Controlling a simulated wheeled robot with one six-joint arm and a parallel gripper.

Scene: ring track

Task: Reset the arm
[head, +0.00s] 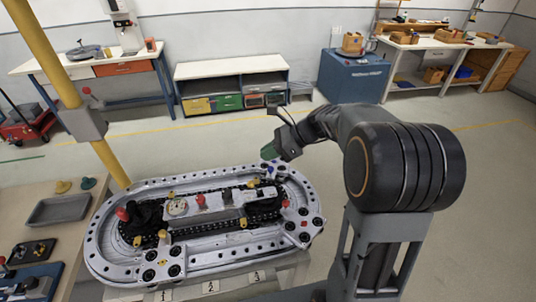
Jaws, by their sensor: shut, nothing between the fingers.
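My gripper (269,153) is at the end of my raised, bent arm in the head view. It is over the far right part of the ring track (110,254), and its fingers are small in the picture. It is shut and holds nothing. The ring track is a grey oval with bolt holes, a dark chain inside and a raised middle block. A red knob (201,200) stands near its middle and another red knob (122,214) at its left. I cannot tell the exact height of the gripper above the track.
A side table with a grey tray (58,209) stands at the left, beside a yellow post (55,55). Benches, a shelf unit (232,72) and a blue cabinet (352,77) line the back wall. The floor between the track and the benches is free.

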